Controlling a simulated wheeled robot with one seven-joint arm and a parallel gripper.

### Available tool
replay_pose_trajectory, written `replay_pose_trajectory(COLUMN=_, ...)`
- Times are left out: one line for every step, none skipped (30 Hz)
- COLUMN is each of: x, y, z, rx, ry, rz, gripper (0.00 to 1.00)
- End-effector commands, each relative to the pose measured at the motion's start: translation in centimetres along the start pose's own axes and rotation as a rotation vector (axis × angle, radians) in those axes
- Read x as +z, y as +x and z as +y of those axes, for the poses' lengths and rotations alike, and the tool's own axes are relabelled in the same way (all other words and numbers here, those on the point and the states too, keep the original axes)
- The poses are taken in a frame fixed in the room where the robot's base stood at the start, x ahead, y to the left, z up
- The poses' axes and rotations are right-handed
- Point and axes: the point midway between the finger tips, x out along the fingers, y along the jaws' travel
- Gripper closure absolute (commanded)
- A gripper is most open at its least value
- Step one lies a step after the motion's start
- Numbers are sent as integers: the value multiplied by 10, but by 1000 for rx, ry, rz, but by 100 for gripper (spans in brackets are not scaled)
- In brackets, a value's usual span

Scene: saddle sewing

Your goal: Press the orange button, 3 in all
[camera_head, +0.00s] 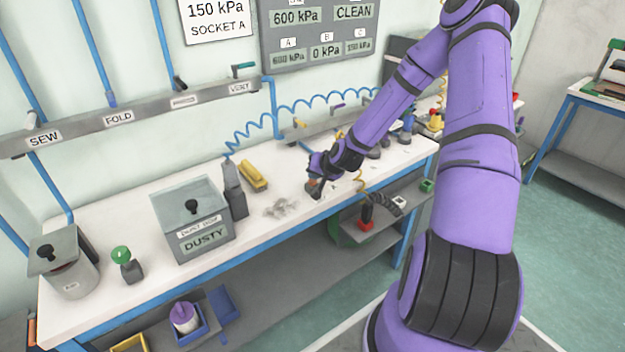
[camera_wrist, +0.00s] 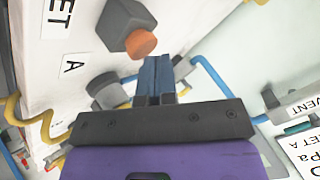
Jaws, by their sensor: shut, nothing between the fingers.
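The orange button (camera_wrist: 141,43) is a round cap on a dark grey housing (camera_wrist: 122,20) in the wrist view. The housing stands on the white worktop. My gripper (camera_wrist: 156,62) is shut and empty, its blue-grey fingers just below the button in that picture. A small gap appears between them and the cap; I cannot tell if they touch. In the head view my gripper (camera_head: 315,190) is low over the front part of the bench (camera_head: 290,175), where it largely hides the button.
A grey box labelled DUSTY (camera_head: 205,240) and a yellow-handled brush (camera_head: 253,176) lie to the left on the bench. A coiled blue hose (camera_head: 290,108) runs behind. A yellow coiled hose (camera_wrist: 12,108) shows at left in the wrist view.

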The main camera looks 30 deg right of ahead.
Motion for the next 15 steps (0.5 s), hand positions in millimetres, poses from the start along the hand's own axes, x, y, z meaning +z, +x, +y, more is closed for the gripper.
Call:
replay_pose_trajectory(x=0, y=0, z=0, rx=0, ry=0, rz=-1, gripper=100)
replay_pose_trajectory(x=0, y=0, z=0, rx=0, ry=0, rz=-1, gripper=100)
replay_pose_trajectory(x=0, y=0, z=0, rx=0, ry=0, rz=-1, gripper=100)
replay_pose_trajectory(x=0, y=0, z=0, rx=0, ry=0, rz=-1, gripper=100)
replay_pose_trajectory(x=0, y=0, z=0, rx=0, ry=0, rz=-1, gripper=100)
replay_pose_trajectory(x=0, y=0, z=0, rx=0, ry=0, rz=-1, gripper=100)
replay_pose_trajectory(x=0, y=0, z=0, rx=0, ry=0, rz=-1, gripper=100)
replay_pose_trajectory(x=0, y=0, z=0, rx=0, ry=0, rz=-1, gripper=100)
replay_pose_trajectory(x=0, y=0, z=0, rx=0, ry=0, rz=-1, gripper=100)
replay_pose_trajectory(x=0, y=0, z=0, rx=0, ry=0, rz=-1, gripper=100)
replay_pose_trajectory(x=0, y=-1, z=0, rx=1, ry=0, rz=-1, gripper=100)
replay_pose_trajectory(x=-1, y=-1, z=-1, rx=0, ry=0, rz=0, gripper=100)
replay_pose_trajectory(x=-1, y=-2, z=-1, rx=1, ry=0, rz=0, gripper=100)
replay_pose_trajectory(x=-2, y=-3, z=-2, rx=1, ry=0, rz=0, gripper=100)
replay_pose_trajectory(x=-3, y=-4, z=-3, rx=1, ry=0, rz=0, gripper=100)
